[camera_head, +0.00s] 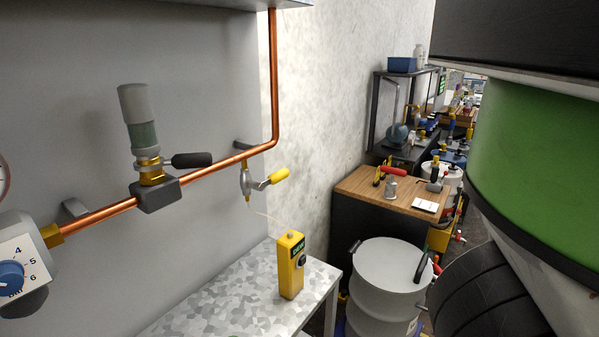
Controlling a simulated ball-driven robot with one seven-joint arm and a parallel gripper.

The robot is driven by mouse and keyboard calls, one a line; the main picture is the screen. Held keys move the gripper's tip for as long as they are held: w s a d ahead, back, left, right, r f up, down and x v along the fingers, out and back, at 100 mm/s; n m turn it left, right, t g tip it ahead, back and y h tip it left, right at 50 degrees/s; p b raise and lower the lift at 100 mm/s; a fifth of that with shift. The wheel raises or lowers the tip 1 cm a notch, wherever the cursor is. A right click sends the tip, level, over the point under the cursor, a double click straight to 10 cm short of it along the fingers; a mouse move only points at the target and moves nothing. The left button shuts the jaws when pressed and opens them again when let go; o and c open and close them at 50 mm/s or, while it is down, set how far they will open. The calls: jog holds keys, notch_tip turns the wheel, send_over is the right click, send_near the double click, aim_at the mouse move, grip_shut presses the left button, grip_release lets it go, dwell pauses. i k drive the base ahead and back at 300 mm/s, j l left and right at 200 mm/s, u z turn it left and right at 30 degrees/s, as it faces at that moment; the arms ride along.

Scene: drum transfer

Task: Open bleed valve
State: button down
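The small valve (247,182) with a yellow lever (272,179) hangs under the copper pipe (232,160) at the middle of the view; I take it to be the bleed valve. Its lever sticks out to the right and slightly up, and a short thin outlet points down. A second valve (157,194), with a black lever (191,160) pointing right and a grey-green cylinder (139,118) on top, sits on the pipe further left. My gripper is not in view.
A yellow handheld meter (291,266) stands on a speckled metal table (235,296) below the small valve. A dial regulator (22,272) is at the left edge. A white drum (388,290) and a wooden-topped bench (400,192) stand right. A large green-and-black body fills the right edge.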

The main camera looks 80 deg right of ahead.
aim_at(275, 178)
jog(key=i+z, duration=0.1)
jog(key=z, duration=1.55)
